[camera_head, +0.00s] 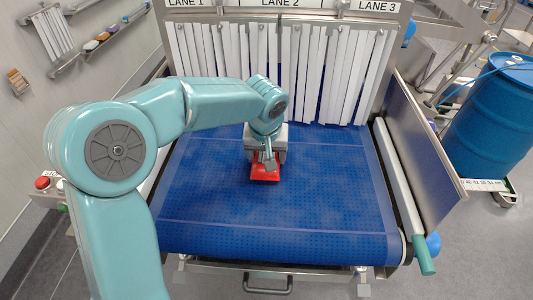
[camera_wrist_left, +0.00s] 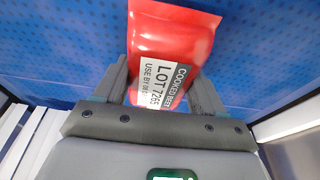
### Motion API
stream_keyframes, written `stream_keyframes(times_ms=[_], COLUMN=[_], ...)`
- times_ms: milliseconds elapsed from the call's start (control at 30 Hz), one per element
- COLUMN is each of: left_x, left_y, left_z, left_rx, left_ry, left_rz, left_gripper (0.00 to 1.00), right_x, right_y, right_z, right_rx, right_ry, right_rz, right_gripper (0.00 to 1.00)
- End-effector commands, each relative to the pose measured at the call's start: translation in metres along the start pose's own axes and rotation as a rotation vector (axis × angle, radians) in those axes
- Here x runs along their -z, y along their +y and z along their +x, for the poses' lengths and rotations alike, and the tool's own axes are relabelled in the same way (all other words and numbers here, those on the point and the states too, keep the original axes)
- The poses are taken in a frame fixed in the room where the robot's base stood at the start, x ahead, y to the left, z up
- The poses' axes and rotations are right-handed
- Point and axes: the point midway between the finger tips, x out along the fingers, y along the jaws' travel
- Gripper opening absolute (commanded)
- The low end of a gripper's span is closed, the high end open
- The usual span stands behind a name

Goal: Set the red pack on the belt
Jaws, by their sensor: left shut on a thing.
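The red pack (camera_head: 264,167) is at the middle of the blue belt (camera_head: 270,243) in the head view. The left wrist view shows the red pack (camera_wrist_left: 170,32) with a white "COOKED BEEF LOT" label. My left gripper (camera_wrist_left: 165,85) has one finger on each side of the pack and is shut on it. In the head view my left gripper (camera_head: 268,160) hides part of the pack. The pack is at or just above the belt surface; I cannot tell if it touches. My right gripper is not in view.
White strip curtains (camera_head: 260,65) hang at the belt's far end under lane signs. A metal side guard (camera_head: 425,150) runs along the right, with a blue barrel (camera_head: 497,112) beyond it. The belt around the pack is clear.

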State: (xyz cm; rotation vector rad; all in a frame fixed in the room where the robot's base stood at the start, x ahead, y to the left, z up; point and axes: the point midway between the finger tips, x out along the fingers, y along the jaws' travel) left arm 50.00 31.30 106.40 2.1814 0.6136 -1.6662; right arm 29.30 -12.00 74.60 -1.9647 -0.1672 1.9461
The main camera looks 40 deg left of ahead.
Motion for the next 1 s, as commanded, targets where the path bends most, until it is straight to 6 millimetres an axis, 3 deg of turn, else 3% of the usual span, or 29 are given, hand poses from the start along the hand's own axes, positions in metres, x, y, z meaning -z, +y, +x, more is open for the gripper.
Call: stream_keyframes(times_ms=[267, 300, 367, 767, 1000], left_x=[-0.001, -0.001, -0.001, 0.001, 0.001], left_y=[0.0, 0.0, 0.0, 0.0, 0.001], left_z=[0.004, 0.003, 0.003, -0.007, -0.06], left_rx=[0.0, 0.0, 0.0, -0.001, -0.004], left_ry=[0.002, 0.0, 0.0, 0.003, 0.006], left_rz=[0.0, 0.0, 0.0, 0.0, -0.001], left_gripper=[0.07, 0.8, 0.96, 0.96, 0.96], right_x=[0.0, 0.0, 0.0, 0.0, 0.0], right_y=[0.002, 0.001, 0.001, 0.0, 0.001], right_z=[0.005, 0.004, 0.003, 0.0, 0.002], right_rx=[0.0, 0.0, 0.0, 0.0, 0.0], right_ry=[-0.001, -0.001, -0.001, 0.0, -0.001], right_rz=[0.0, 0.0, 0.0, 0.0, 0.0], right_gripper=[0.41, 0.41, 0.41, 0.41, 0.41])
